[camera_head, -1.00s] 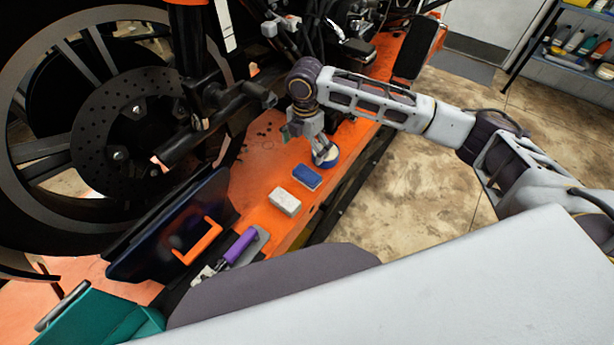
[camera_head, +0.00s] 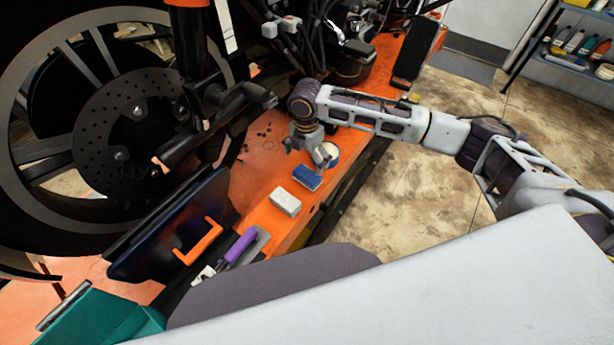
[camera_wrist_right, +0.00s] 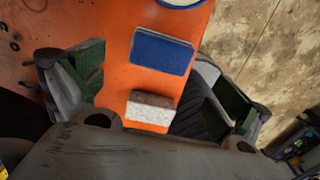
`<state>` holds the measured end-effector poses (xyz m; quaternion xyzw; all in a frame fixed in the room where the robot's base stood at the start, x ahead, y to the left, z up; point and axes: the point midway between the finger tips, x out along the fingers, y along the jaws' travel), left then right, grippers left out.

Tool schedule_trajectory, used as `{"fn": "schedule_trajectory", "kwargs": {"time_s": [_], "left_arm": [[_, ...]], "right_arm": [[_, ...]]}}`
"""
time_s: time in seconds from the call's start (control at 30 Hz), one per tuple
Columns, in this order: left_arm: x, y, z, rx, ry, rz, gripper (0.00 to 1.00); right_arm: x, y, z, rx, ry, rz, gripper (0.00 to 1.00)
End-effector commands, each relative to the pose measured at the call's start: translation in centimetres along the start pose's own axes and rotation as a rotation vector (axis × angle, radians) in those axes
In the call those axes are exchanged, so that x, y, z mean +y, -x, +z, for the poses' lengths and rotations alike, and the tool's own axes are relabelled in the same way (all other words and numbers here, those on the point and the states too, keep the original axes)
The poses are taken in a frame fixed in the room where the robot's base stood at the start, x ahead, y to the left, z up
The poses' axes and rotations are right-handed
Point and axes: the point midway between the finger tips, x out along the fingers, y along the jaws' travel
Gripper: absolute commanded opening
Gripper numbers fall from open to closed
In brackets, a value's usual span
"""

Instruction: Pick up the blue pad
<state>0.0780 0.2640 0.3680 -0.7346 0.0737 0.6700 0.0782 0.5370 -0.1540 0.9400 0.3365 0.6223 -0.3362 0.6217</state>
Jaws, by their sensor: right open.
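The blue pad (camera_head: 307,177) lies flat on the orange platform (camera_head: 262,173), between a white block and a round tin. It also shows in the right wrist view (camera_wrist_right: 161,52), near the top middle. My right gripper (camera_head: 310,156) is above the platform, just beyond the pad in the head view, close to the tin. In the right wrist view the gripper (camera_wrist_right: 155,90) has its fingers wide apart, with nothing between them in its grasp. The pad appears ahead of and between the fingers, apart from them. My left gripper is not in view.
The white block (camera_head: 285,201) sits nearer than the pad. The round tin (camera_head: 331,152) stands beyond it. A purple-handled tool (camera_head: 240,246) and a dark tray (camera_head: 165,235) with an orange handle lie nearer. A motorcycle wheel (camera_head: 110,125) stands left.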

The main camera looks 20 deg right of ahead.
Motion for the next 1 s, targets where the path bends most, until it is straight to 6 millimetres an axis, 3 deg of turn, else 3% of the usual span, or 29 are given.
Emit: {"fn": "schedule_trajectory", "kwargs": {"time_s": [0.3,0.77,1.0], "left_arm": [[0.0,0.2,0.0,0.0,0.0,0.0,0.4],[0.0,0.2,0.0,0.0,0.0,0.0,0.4],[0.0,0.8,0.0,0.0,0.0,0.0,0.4]], "right_arm": [[0.0,-3.2,0.0,0.0,0.0,0.0,1.0],[-0.1,-3.6,0.0,-0.001,-0.001,-0.001,1.0],[-0.2,-5.5,0.1,-0.001,-0.001,-0.002,1.0]]}}
